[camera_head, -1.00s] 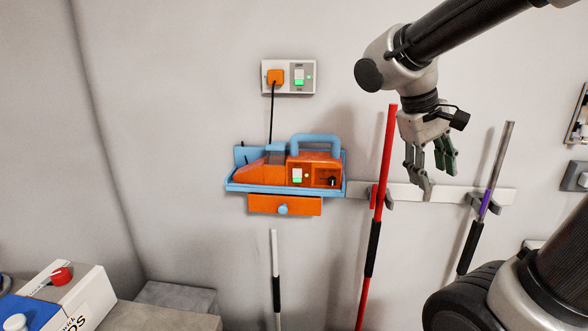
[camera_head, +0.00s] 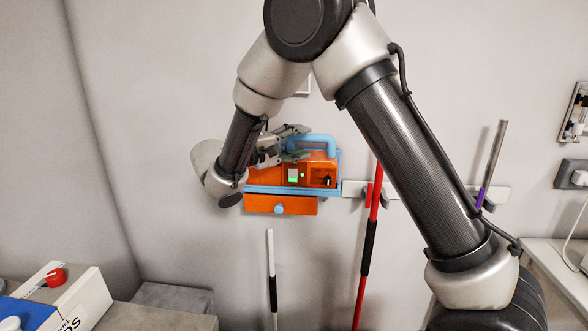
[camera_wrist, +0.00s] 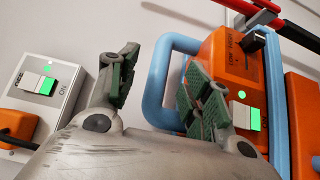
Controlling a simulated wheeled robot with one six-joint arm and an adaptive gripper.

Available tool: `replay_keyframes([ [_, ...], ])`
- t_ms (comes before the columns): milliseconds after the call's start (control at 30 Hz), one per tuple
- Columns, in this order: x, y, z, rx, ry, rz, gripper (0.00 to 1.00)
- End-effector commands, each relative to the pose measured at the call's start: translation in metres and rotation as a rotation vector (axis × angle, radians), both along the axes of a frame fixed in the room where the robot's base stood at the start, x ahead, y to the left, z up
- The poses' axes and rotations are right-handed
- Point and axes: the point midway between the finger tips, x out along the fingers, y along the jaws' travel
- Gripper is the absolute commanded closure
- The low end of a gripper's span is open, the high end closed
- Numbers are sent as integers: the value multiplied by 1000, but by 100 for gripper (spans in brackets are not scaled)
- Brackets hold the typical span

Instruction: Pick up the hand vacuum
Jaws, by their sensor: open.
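The hand vacuum (camera_head: 318,170) is orange with a blue loop handle (camera_head: 325,139) on top. In the head view my gripper (camera_head: 297,143) reaches in from the left at the handle's left end, with the wrist in front of the vacuum's left part. In the wrist view my gripper (camera_wrist: 160,88) is open. The blue handle (camera_wrist: 152,95) shows between the two fingers, and the right finger overlaps the orange body (camera_wrist: 222,62). Nothing is gripped. I cannot tell how deep the handle lies between the fingers.
A red pole (camera_head: 361,284), a purple-banded pole (camera_head: 495,150) and a white-and-black pole (camera_head: 271,260) stand along the wall. A switched socket with an orange plug (camera_wrist: 18,124) is close to the gripper.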

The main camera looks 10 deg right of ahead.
Motion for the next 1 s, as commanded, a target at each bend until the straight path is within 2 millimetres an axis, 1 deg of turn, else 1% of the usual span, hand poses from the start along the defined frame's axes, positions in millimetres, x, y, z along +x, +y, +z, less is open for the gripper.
replay_keyframes([
  [100,8,-19,-1,0,1,-4,51],
  [200,14,-33,-2,1,2,-3,51],
  [267,17,-39,-2,1,0,-3,51],
  [367,19,-43,-1,1,0,-1,51],
  [533,19,-43,-2,2,1,-1,51],
  [567,19,-43,-2,2,1,-1,53],
  [600,19,-43,-2,1,2,-1,60],
  [767,19,-43,-2,1,2,-1,89],
  [800,19,-43,-2,1,2,-1,96],
  [833,19,-43,-2,1,2,-1,100],
  [1000,19,-43,-1,2,-1,-1,100],
])
